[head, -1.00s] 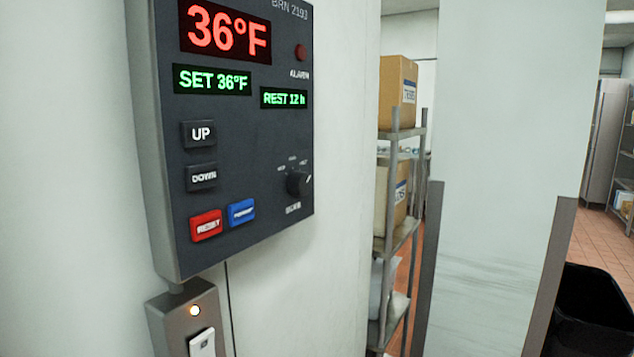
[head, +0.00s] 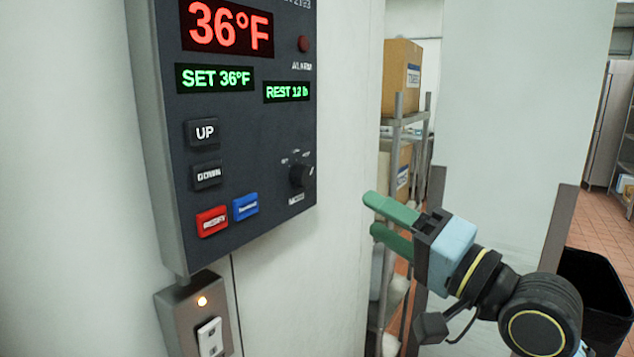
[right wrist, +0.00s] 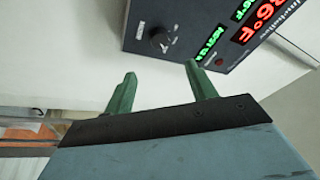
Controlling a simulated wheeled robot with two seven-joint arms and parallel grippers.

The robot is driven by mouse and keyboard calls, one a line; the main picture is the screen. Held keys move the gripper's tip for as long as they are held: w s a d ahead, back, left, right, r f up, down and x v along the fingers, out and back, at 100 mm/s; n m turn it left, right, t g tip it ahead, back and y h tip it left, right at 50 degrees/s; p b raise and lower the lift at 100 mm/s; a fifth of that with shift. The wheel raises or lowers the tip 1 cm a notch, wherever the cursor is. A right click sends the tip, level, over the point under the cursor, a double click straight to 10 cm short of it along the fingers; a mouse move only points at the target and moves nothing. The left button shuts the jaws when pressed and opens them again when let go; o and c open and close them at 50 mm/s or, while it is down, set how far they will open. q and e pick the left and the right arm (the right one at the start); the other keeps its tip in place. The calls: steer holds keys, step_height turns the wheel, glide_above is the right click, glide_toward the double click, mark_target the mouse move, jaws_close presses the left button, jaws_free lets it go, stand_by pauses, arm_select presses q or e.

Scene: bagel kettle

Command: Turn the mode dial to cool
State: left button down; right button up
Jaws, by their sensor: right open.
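The mode dial (head: 301,177) is a black round knob at the lower right of the dark wall panel (head: 245,130). Its light pointer mark faces up and right, and its labels are too small to read surely. It also shows in the right wrist view (right wrist: 160,40), beyond the fingers. My right gripper (head: 375,214) has green fingers, open and empty, right of the panel and a little lower than the dial, apart from it. In the right wrist view the gripper (right wrist: 160,85) points toward the panel. My left gripper is not in view.
The panel carries UP (head: 203,132), DOWN (head: 207,174), a red button (head: 212,220) and a blue button (head: 245,206). A grey box with an orange light (head: 197,310) is below. A shelf with boxes (head: 402,75) and a black bin (head: 600,285) are at right.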

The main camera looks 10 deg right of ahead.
mark_target(309, 177)
steer(key=p+x, duration=0.2)
steer(key=x, duration=1.1)
steer(key=c, duration=1)
steer(key=shift+f, duration=0.1)
